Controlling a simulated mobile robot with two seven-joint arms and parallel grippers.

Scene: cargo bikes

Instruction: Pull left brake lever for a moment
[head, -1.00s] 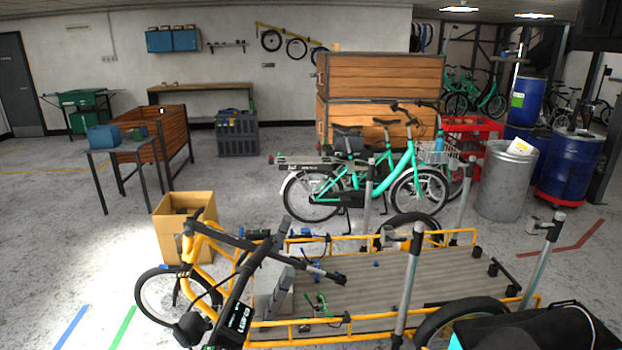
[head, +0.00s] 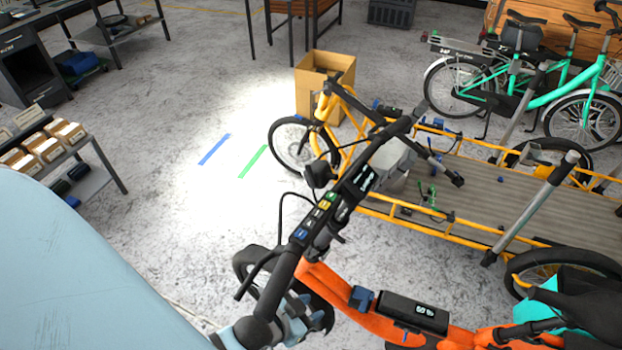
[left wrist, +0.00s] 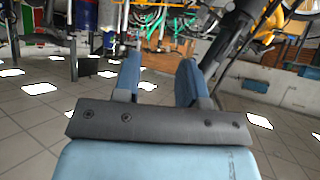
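An orange cargo bike (head: 352,298) stands at the bottom of the head view. Its black handlebar (head: 322,216) runs diagonally and carries coloured buttons and a small display. A thin black brake lever (head: 262,275) sticks out on the left side of the bar, near its lower grip. My left gripper (head: 290,318) is at the bottom, by the grip's lower end and partly hidden behind it. In the left wrist view its blue fingers (left wrist: 158,78) stand apart, with nothing visibly gripped. A dark bar (left wrist: 228,50) passes just right of the right finger. My right gripper is out of view.
A yellow cargo bike (head: 395,212) with a flat wooden bed stands just beyond. A cardboard box (head: 310,92) is behind it. A shelf trolley (head: 85,170) stands at the left. The floor with blue and green stripes between is clear.

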